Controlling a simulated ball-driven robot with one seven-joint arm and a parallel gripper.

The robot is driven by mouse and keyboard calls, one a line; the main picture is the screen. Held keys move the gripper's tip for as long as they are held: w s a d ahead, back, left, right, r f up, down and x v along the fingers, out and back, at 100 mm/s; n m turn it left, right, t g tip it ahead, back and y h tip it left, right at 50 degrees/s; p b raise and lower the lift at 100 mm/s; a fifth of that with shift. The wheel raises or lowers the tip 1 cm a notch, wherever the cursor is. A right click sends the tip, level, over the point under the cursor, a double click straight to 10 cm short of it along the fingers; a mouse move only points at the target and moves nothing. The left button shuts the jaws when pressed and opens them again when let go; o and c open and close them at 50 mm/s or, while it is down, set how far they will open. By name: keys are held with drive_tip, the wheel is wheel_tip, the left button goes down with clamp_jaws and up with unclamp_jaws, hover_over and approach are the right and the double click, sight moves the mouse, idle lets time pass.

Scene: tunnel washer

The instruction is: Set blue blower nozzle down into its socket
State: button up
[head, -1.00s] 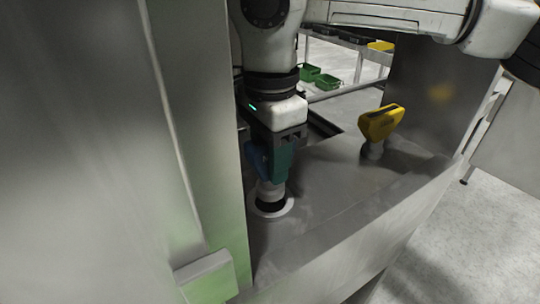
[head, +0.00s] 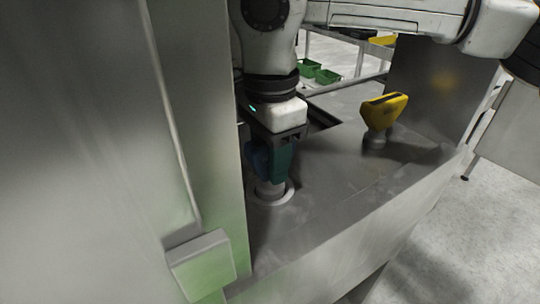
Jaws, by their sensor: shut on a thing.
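My gripper (head: 275,146) points down and is shut on the blue blower nozzle (head: 257,160). The nozzle is mostly hidden by the green-teal finger in front of it. Its grey lower end (head: 269,188) stands upright inside the pale ring of the socket (head: 285,197) on the grey metal top. The dark opening of the socket is now largely covered by the nozzle. I cannot tell if the nozzle rests on the bottom of the socket.
A yellow nozzle (head: 383,112) stands to the right on the same metal top (head: 330,200). A tall metal panel (head: 195,130) is close on the left. A rectangular opening lies behind my gripper. Green bins (head: 327,76) are on a rack farther back.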

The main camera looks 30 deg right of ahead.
drive_tip(key=o, duration=1.2)
drive_tip(key=shift+o, duration=0.2)
